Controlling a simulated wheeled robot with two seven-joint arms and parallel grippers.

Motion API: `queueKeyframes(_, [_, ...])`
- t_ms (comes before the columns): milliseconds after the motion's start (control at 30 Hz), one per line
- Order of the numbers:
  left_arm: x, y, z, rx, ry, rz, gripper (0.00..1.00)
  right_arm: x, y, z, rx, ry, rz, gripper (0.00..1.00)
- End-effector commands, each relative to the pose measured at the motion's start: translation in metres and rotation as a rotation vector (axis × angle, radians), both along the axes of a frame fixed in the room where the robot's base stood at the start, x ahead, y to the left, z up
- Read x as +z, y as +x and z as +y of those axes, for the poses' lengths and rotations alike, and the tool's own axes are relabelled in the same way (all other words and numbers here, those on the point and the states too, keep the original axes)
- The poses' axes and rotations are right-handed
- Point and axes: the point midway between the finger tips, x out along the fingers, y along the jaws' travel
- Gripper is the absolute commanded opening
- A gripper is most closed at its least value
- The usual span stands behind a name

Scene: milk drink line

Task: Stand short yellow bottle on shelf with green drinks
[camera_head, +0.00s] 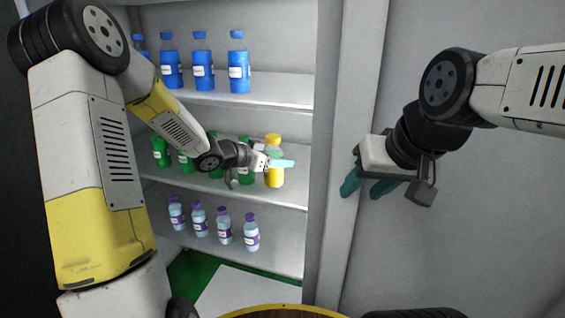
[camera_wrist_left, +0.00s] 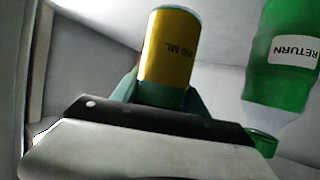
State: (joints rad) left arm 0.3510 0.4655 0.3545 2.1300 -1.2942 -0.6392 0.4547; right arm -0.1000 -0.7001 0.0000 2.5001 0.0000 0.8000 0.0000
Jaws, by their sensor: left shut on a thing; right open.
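The short yellow bottle (camera_head: 274,178) has a yellow cap and stands upright at the right end of the middle shelf (camera_head: 295,194), or just above it; I cannot tell if it touches. My left gripper (camera_head: 279,163) is shut on it; in the left wrist view the bottle (camera_wrist_left: 168,50) sits between the fingers. Green drinks (camera_head: 161,152) stand in a row on the same shelf to its left, partly hidden by my left arm. One green bottle (camera_wrist_left: 284,65) is close beside it in the left wrist view. My right gripper (camera_head: 367,188) is open and empty, in front of the wall to the right.
Blue bottles (camera_head: 239,68) stand on the top shelf (camera_head: 285,91). Small purple-capped bottles (camera_head: 251,232) stand on the lower shelf (camera_head: 285,263). The cabinet's right side post (camera_head: 346,120) is close to the yellow bottle and lies between my two grippers.

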Motion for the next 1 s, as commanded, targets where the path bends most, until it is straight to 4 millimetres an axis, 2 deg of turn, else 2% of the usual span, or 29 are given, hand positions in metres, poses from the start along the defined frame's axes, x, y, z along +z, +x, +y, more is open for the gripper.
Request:
queueKeyframes(100, [-0.002, 0.021, -0.012, -0.001, -0.001, -0.002, 0.0, 0.0, 0.0, 0.0, 0.0, 0.0, 0.0, 0.43])
queueKeyframes(367, [-0.004, 0.044, -0.023, -0.002, -0.001, -0.002, 0.0, 0.0, 0.0, 0.0, 0.0, 0.0, 0.0, 0.43])
queueKeyframes(500, [-0.029, 0.042, -0.022, 0.0, -0.002, 0.004, 0.0, 0.0, 0.0, 0.0, 0.0, 0.0, 0.0, 0.43])
queueKeyframes(600, [-0.037, 0.042, -0.022, -0.001, -0.002, 0.0, 0.0, 0.0, 0.0, 0.0, 0.0, 0.0, 0.0, 0.43])
queueKeyframes(967, [-0.041, 0.042, -0.021, 0.0, 0.0, -0.001, 0.0, 0.0, 0.0, 0.0, 0.0, 0.0, 0.0, 0.43])
queueKeyframes(1000, [-0.043, 0.042, -0.021, 0.0, 0.001, 0.001, 0.54, 0.0, 0.0, 0.0, 0.0, 0.0, 0.0, 0.43])
